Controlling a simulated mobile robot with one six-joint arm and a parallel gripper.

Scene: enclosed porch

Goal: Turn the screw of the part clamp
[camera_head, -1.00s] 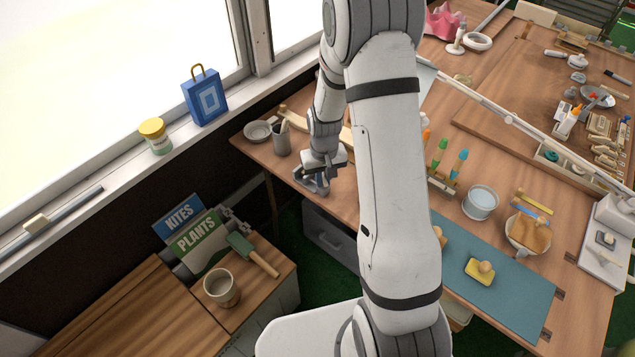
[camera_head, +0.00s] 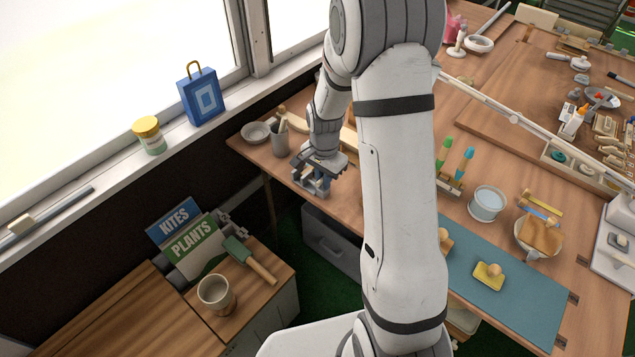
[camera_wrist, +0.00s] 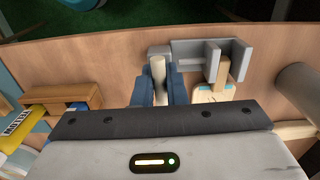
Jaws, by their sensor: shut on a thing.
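The part clamp (camera_wrist: 195,50) is a grey metal piece at the table's edge, with an upright jaw at its right side. The clamp's screw (camera_wrist: 159,72) shows a pale, rod-like handle at its left end. My gripper (camera_wrist: 160,92) has its blue fingers on both sides of that handle and is shut on it. A light wooden piece (camera_wrist: 222,78) sits at the clamp's right jaw. In the head view my gripper (camera_head: 314,180) is low over the clamp at the table's left corner. My fingers and wrist hide most of the clamp there.
A grey cup with sticks (camera_head: 280,139) and a shallow bowl (camera_head: 256,132) stand close behind my gripper. In the wrist view a wooden block (camera_wrist: 62,97) lies to the left and a grey cylinder (camera_wrist: 300,85) to the right. The table's edge runs beside the clamp.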

